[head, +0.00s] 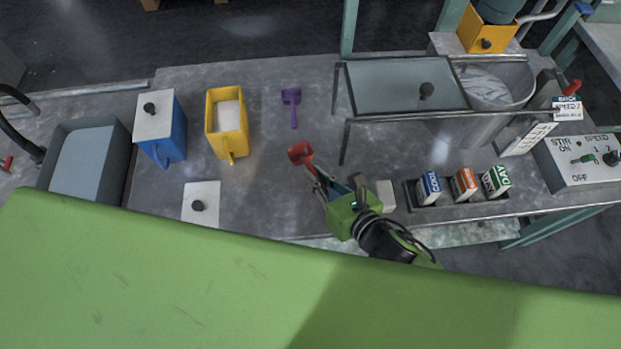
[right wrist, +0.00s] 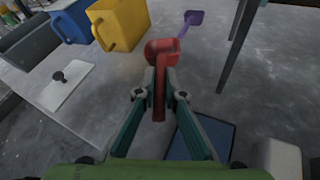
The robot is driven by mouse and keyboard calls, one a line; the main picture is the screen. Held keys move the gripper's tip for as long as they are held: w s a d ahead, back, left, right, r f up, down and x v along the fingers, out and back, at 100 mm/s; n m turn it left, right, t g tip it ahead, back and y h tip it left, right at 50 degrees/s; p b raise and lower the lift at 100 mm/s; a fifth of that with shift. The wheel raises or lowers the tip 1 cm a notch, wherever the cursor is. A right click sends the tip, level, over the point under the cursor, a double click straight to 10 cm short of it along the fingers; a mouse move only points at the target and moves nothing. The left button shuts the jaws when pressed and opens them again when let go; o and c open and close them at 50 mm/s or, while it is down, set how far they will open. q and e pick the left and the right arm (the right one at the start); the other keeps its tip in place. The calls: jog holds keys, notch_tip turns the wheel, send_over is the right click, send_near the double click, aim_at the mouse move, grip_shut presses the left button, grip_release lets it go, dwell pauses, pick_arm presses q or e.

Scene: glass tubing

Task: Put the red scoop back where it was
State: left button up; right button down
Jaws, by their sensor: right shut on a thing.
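The red scoop (head: 300,153) is held by its handle in my right gripper (head: 317,180), over the middle of the grey table. In the right wrist view the red scoop (right wrist: 161,60) shows between the two shut fingers (right wrist: 161,85), its bowl pointing away from me. I cannot tell how high it is above the table. A purple scoop (head: 292,97) lies on the table beyond it. My left gripper is not in view.
A yellow container (head: 214,123) and a blue lidded container (head: 181,128) stand to the left. A white lid (head: 212,190) lies near the front edge. A glass-topped frame (head: 400,87) and small cartons (head: 461,187) are to the right.

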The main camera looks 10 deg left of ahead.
jog(key=shift+w+a+f, duration=0.35)
jog(key=shift+w+f, duration=0.05)
jog(key=shift+f, duration=0.2)
jog(key=shift+w+a+f, duration=0.3)
jog(key=shift+w+f, duration=0.05)
jog(key=shift+f, duration=0.2)
jog(key=shift+w+a+f+b, duration=0.15)
jog(key=shift+f+b, duration=0.2)
jog(key=shift+f, duration=1.4)
jog(key=shift+f, duration=0.15)
jog(key=c, duration=2.1)
grip_release()
jog(key=shift+c, duration=0.2)
